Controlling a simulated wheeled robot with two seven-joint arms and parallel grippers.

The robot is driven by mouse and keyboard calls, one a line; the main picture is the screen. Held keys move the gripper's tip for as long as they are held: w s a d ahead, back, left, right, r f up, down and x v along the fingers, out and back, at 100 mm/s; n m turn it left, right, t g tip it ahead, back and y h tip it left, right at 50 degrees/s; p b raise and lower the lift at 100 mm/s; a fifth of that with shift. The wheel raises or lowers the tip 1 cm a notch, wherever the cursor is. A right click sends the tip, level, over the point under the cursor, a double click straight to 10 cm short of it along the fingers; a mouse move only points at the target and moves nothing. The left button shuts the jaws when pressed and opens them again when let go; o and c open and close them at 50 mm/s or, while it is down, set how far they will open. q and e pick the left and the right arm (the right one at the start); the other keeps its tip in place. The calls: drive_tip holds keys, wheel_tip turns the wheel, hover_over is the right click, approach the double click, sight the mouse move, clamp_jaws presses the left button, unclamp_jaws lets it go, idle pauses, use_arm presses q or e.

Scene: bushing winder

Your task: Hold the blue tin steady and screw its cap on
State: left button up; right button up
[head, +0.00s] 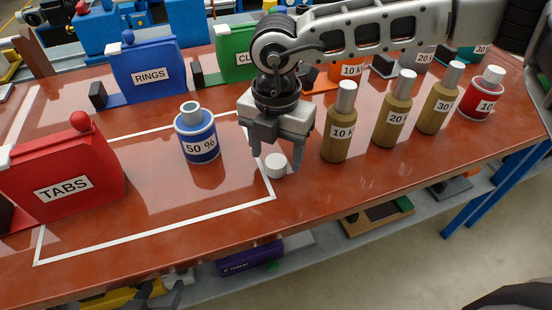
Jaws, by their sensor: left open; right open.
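The blue tin (198,138), labelled 50 %, stands upright inside the white outline on the red-brown table. Its grey neck is bare on top. A white cap (276,166) sits on the table to the right of the tin, near the outline's right edge. My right gripper (277,158) points down over the cap, open, with one finger on each side of it; I cannot tell whether they touch it. My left gripper (172,288) seems to show only in small part at the bottom edge, below the table front, away from the tin.
A red TABS box (68,172) stands at the left, a blue RINGS box (150,72) behind. Several tan bottles (340,135) and a red tin (481,97) stand to the right. The outlined area (150,243) in front of the blue tin is clear.

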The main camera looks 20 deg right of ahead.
drive_tip(key=shift+f, duration=0.65)
drive_tip(key=c, duration=1)
drive_tip(key=shift+r, duration=0.15)
drive_tip(key=shift+c, duration=0.2)
drive_tip(key=shift+r, duration=0.6)
drive_tip(key=s+a+r+b, duration=0.2)
drive_tip(key=s+a+r, duration=0.7)
drive_tip(key=s+r, duration=0.1)
drive_tip(key=shift+s+a+r, duration=0.15)
drive_tip(key=shift+a+r, duration=0.15)
drive_tip(key=shift+r, duration=0.5)
